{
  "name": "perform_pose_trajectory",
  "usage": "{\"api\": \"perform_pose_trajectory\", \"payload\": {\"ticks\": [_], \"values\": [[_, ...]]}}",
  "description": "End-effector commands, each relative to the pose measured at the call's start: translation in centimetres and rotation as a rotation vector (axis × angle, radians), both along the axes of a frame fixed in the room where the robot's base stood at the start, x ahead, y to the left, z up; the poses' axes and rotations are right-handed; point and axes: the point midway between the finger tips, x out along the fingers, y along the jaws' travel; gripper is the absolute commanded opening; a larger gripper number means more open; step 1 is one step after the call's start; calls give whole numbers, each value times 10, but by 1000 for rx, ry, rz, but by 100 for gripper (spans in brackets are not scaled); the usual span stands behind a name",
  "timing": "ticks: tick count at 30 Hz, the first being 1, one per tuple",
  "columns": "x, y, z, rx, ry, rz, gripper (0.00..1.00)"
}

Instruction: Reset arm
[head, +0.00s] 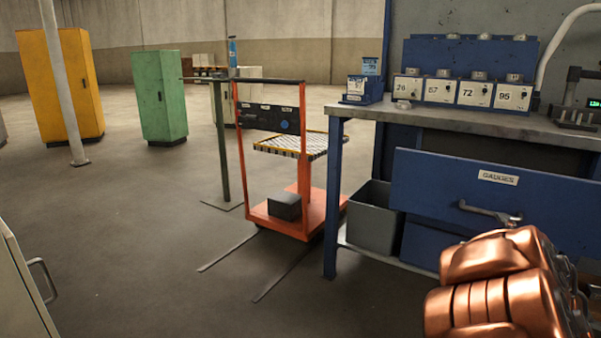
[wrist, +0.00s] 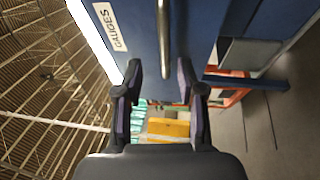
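My gripper (wrist: 160,88) is open in the wrist view, its two dark fingers apart with nothing between them. Beyond the fingertips is the blue drawer front (wrist: 215,30) with its GAUGES label and a metal handle (wrist: 163,45); the fingers are not around the handle. In the head view my copper-coloured arm is at the lower right, in front of the drawer (head: 425,185). The handle (head: 488,212) shows just above the arm. The gripper fingers cannot be made out in the head view. I cannot tell how far the drawer stands out from the bench.
The workbench (head: 450,120) carries numbered gauge boxes (head: 440,90) and a small display stand (head: 575,105). A grey bin (head: 373,220) sits beneath it. An orange cart (head: 300,215) stands left of the bench. Green (head: 160,95) and yellow (head: 60,85) cabinets are farther back. Open floor lies at centre left.

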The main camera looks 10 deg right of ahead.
Motion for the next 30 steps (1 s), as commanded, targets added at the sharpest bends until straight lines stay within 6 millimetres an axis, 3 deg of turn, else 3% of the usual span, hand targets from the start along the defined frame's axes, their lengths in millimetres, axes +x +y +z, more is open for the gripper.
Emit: {"api": "perform_pose_trajectory", "payload": {"ticks": [1,3,11,17,23,30], "values": [[1,2,23,27,5,-15,39],[0,2,39,85,24,-53,39],[-13,10,83,351,107,-207,39],[-31,30,108,568,177,-317,39],[-56,63,128,785,264,-423,39],[-98,119,150,1029,398,-550,39]]}}
